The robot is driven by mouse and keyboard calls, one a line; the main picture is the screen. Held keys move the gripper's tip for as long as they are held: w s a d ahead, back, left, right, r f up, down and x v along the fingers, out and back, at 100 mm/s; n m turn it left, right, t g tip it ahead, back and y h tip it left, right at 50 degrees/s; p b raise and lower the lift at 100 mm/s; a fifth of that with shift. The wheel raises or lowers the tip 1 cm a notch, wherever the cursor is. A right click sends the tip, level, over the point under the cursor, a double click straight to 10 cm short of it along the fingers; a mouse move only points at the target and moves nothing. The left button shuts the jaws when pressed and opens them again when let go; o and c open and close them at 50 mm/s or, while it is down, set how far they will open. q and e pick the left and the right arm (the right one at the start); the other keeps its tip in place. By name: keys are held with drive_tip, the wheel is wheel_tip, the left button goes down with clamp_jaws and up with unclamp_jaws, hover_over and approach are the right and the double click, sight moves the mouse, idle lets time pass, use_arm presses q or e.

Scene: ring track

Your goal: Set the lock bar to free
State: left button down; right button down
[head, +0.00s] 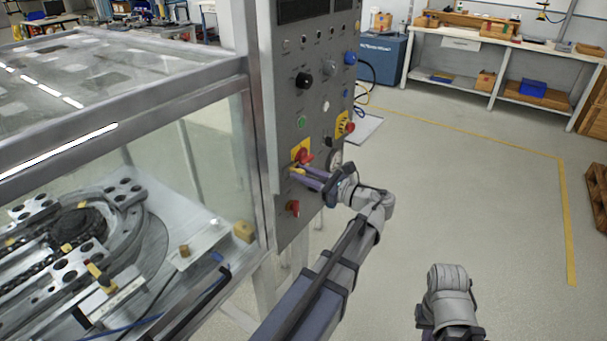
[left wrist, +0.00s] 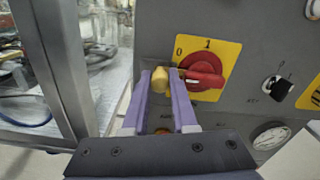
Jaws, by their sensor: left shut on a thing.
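A small yellow knob (left wrist: 159,79), which looks like the grip of the lock bar, sits on the grey control panel just left of a red rotary switch (left wrist: 204,74) on a yellow plate marked 0 and 1. The knob's mount and the rest of the bar are mostly hidden. My right gripper's fingers do not show; only part of that arm is at the bottom right.
Another red knob (head: 293,208) is lower on the panel, and a red button on yellow (head: 345,126) is at its right edge. A glass-walled enclosure (head: 200,160) with a ring track adjoins the panel on the left.

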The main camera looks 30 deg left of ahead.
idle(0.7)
use_arm(q)
drive_tip(key=shift+s, duration=1.1)
drive_tip(key=shift+w+f, duration=0.1)
drive_tip(key=c, duration=1)
unclamp_jaws()
drive_tip(key=d, duration=0.7)
drive_tip(key=shift+s+d, duration=0.35)
drive_tip(key=shift+s, duration=0.05)
